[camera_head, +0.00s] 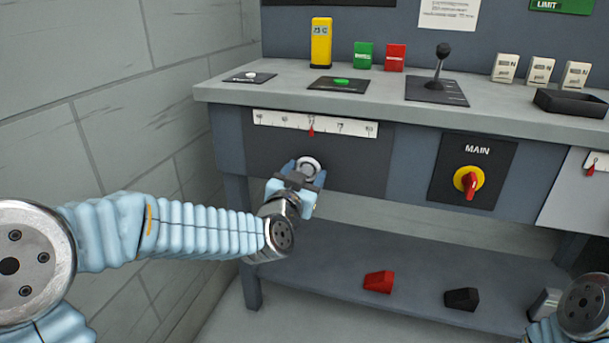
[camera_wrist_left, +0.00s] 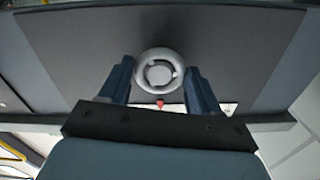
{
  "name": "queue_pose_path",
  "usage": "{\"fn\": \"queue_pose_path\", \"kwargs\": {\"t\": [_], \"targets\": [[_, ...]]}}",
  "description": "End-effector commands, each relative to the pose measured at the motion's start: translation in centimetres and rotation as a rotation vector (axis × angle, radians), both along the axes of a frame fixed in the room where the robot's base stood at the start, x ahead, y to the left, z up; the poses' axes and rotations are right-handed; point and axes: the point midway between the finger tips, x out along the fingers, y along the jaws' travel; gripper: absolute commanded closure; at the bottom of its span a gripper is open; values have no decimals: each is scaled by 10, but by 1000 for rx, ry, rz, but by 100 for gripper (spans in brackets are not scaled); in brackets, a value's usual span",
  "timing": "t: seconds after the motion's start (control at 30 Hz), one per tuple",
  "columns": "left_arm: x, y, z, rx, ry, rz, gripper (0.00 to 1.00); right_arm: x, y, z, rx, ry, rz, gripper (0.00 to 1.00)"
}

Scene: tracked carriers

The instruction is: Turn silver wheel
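The silver wheel (camera_head: 311,163) is a small round knob on the dark front panel below the bench top, under a white scale (camera_head: 314,124) with a red pointer. In the left wrist view the wheel (camera_wrist_left: 158,73) is centred between the fingers, with a gap visible on each side. My left gripper (camera_head: 308,175) is open in front of the wheel, its blue fingertips either side of it. It also shows in the left wrist view (camera_wrist_left: 160,80). My right gripper is not visible; only part of my right arm shows at the lower right.
A MAIN switch (camera_head: 469,181) with a red handle is right of the wheel. A black lever (camera_head: 438,75), a yellow block (camera_head: 321,43) and a black tray (camera_head: 571,102) stand on the bench. Red (camera_head: 379,281) and black (camera_head: 462,298) pieces lie on the lower shelf.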

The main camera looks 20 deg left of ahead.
Motion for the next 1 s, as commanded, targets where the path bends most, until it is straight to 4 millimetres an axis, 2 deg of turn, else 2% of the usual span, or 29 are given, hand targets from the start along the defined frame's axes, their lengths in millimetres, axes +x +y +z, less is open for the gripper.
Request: {"fn": "queue_pose_path", "kwargs": {"t": [0.03,0.17,0.43,0.57,0.67,1.0], "targets": [[0,-1,-2,0,5,-2,31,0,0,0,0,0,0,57],[0,0,-2,0,3,-1,12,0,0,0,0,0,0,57],[-1,0,-1,-1,1,-1,12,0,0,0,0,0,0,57],[-10,0,0,-1,1,-1,12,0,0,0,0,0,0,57],[-28,1,0,-1,0,-1,12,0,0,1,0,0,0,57],[-116,4,-1,-2,-1,0,12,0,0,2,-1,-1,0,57]]}}
